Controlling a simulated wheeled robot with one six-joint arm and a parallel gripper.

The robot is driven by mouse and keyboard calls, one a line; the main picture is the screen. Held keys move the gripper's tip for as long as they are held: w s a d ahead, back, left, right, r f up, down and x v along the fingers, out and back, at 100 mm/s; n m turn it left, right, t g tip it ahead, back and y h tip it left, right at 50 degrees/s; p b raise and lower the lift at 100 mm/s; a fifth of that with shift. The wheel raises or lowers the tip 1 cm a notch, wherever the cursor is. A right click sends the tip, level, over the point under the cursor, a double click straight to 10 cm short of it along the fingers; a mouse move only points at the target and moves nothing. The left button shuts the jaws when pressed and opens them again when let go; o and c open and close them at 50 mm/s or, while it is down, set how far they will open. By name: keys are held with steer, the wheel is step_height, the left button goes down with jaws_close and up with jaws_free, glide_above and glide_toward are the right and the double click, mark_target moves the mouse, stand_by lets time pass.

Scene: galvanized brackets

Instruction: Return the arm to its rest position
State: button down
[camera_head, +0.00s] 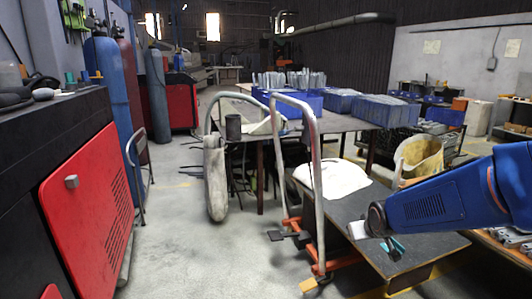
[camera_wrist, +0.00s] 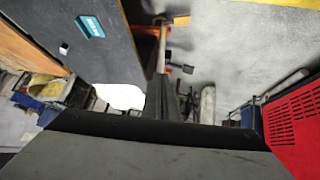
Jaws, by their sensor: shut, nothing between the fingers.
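My blue arm (camera_head: 430,203) reaches in from the right in the head view, above the dark top of a low cart (camera_head: 425,255). Its dark end is bent over the cart, and the fingers are hard to make out there. In the wrist view my gripper (camera_wrist: 165,98) shows as dark fingers close together, shut with nothing held. A teal item (camera_head: 393,246) lies on the cart top below the arm end; it also shows in the wrist view (camera_wrist: 90,26). A small white piece (camera_wrist: 63,48) lies near it.
The cart has a bent metal handle (camera_head: 314,180) and a white sack (camera_head: 333,177). Behind stands a table with blue bins (camera_head: 340,102). A yellowish bucket (camera_head: 418,157) is by the arm. A red-fronted cabinet (camera_head: 88,205) is at left. The grey floor (camera_head: 195,255) between is open.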

steer(key=s+r+m+g, duration=0.1)
steer(key=s+r, duration=0.2)
steer(key=s, duration=1.2)
steer(key=s+r+g, duration=0.2)
steer(key=s+r, duration=0.1)
steer(key=s, duration=1.2)
steer(key=shift+s+a+r+m, duration=0.3)
steer(key=shift+s+a+m, duration=0.05)
steer(key=shift+a+m, duration=0.1)
